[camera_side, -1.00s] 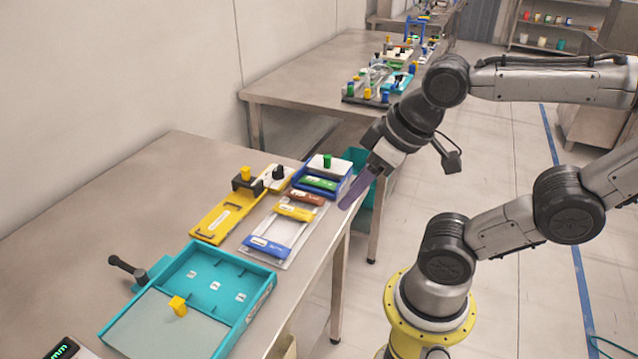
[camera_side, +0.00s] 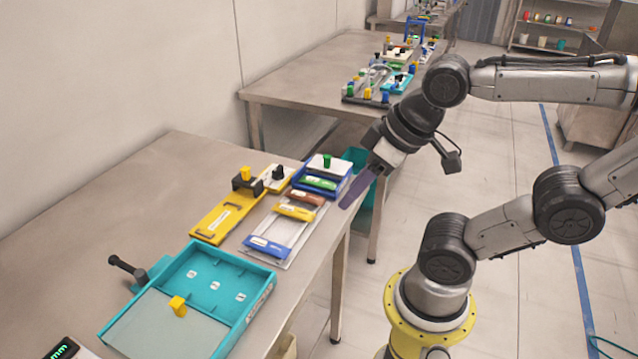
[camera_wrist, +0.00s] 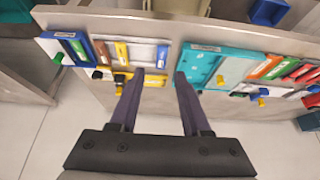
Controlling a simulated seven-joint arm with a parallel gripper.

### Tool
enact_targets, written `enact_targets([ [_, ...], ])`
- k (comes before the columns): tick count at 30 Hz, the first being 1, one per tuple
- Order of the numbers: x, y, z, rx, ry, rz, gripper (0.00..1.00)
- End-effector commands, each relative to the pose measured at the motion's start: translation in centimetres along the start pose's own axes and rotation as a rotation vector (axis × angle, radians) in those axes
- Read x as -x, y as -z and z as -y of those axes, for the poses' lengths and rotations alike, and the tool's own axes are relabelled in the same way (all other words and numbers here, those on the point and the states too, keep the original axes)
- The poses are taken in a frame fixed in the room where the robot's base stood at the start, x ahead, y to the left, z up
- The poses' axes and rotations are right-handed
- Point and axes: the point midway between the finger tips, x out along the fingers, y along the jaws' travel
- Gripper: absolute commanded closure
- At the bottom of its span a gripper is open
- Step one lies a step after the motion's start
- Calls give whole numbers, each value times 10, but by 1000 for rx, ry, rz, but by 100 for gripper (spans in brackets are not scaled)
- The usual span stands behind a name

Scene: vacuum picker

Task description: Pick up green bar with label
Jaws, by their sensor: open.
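The green bar with a white label (camera_side: 318,183) lies in a blue tray (camera_side: 342,187) near the table's right edge. In the wrist view a green bar (camera_wrist: 79,48) shows in the blue tray (camera_wrist: 52,37) at the upper left. My gripper (camera_side: 352,196) is off the table's right edge, to the right of the tray and apart from it. In the wrist view my gripper's (camera_wrist: 159,75) two purple fingers are spread, with nothing held between them.
A brown bar (camera_side: 306,198), a yellow bar (camera_side: 294,212) and a blue bar (camera_side: 266,246) lie on a pale plate in front of the tray. A yellow fixture (camera_side: 214,222) stands left. A teal tray (camera_side: 258,287) is nearer. The table's left part is clear.

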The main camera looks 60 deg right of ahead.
Motion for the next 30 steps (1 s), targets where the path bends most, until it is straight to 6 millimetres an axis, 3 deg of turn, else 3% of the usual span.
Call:
enact_targets([
  [11,4,5,1,102,4,-12,52],
  [15,16,41,0,240,7,-28,52],
  [19,12,80,-15,302,-8,6,52],
  [25,-16,136,-66,323,-26,96,52],
  [30,-61,161,-140,261,-25,193,52],
])
